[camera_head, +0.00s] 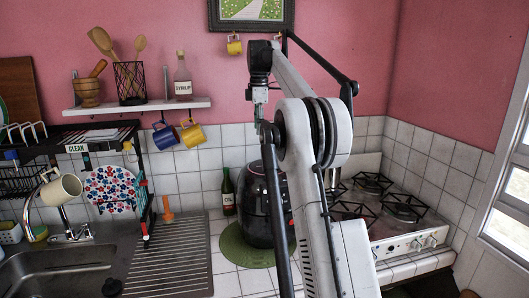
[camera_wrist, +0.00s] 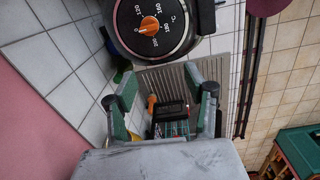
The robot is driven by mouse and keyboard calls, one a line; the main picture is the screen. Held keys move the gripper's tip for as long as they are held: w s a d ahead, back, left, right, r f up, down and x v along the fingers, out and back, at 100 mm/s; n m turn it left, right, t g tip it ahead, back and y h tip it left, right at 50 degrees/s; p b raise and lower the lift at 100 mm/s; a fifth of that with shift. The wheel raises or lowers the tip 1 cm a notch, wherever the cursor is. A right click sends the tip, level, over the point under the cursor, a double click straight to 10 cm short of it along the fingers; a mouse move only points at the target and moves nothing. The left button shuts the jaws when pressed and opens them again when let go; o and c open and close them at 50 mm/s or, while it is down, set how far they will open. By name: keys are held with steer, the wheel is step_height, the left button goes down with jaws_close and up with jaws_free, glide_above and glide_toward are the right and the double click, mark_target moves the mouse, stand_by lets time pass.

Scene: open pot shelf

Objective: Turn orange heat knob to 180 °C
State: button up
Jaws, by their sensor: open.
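The orange heat knob (camera_wrist: 149,25) sits on the round black dial (camera_wrist: 128,22) at the top of the wrist view. White numbers ring it. Its pointed end seems to face left, near the 0 mark, but the exact setting is hard to read. In the head view the dial is not visible; the black air fryer (camera_head: 258,205) stands on the counter, partly behind my arm. My gripper (camera_wrist: 162,97) is open and empty, its fingers wide apart and clear of the knob. In the head view my gripper (camera_head: 259,108) hangs above the air fryer.
A dark bottle (camera_head: 228,192) stands just left of the air fryer, which rests on a green mat (camera_head: 232,250). The gas stove (camera_head: 400,210) is to the right. The sink (camera_head: 50,275) and ridged drainer (camera_head: 170,262) are left. A shelf (camera_head: 140,106) hangs behind.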

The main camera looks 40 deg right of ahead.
mark_target(268, 158)
steer(key=d+n+p, duration=0.1)
steer(key=d, duration=0.3)
steer(key=shift+g, duration=0.3)
step_height(268, 158, down, 14)
steer(key=shift+d+f+p, duration=0.1)
steer(key=shift+d+p, duration=0.05)
steer(key=shift+p, duration=0.7)
steer(key=c, duration=1.1)
